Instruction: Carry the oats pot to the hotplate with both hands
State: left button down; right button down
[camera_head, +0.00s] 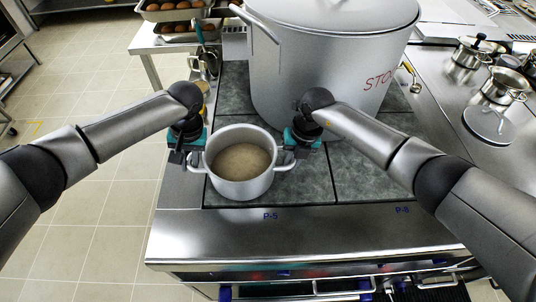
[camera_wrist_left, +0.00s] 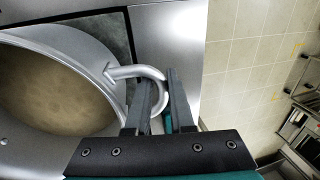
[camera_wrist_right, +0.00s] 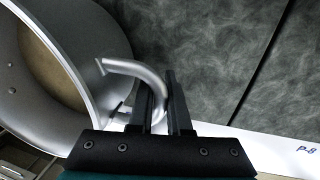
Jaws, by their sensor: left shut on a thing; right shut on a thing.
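The oats pot (camera_head: 240,190) is a small silver pot with tan oats inside and a loop handle on each side. It is at the front left of the stove, over the dark hotplate (camera_head: 315,185) marked P-5. I cannot tell whether its base touches the plate. My left gripper (camera_head: 190,155) is shut on its left handle, which also shows in the left wrist view (camera_wrist_left: 135,72). My right gripper (camera_head: 297,150) is shut on its right handle, seen in the right wrist view (camera_wrist_right: 135,68). The pot looks level.
A large stockpot (camera_head: 320,80) stands close behind the oats pot. Plate P-8 (camera_head: 375,185) to the right is partly bare, with my right arm above it. Small metal pots (camera_head: 505,85) and a lid (camera_head: 488,125) are on the right counter. Egg trays (camera_head: 175,12) are at the back left.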

pick_arm(q)
jog(key=shift+a+f+b, duration=0.3)
jog(key=shift+f+b, duration=0.2)
jog(key=shift+f, duration=0.1)
pick_arm(e)
jog(key=shift+w+d+f, duration=0.1)
jog(key=shift+d+f, duration=0.2)
jog(key=shift+f, duration=0.25)
pick_arm(q)
jog(key=c, duration=1.1)
grip_release()
jog(key=shift+c, duration=0.2)
pick_arm(e)
jog(key=c, duration=1.2)
grip_release()
pick_arm(q)
jog(key=o, duration=0.3)
jog(key=shift+d, duration=0.1)
pick_arm(e)
jog(key=shift+o, duration=1.4)
jog(key=shift+a+r, duration=0.1)
pick_arm(q)
jog(key=shift+o, duration=0.3)
jog(key=shift+d+r, duration=0.1)
pick_arm(e)
jog(key=shift+o, duration=0.3)
jog(key=shift+a, duration=0.1)
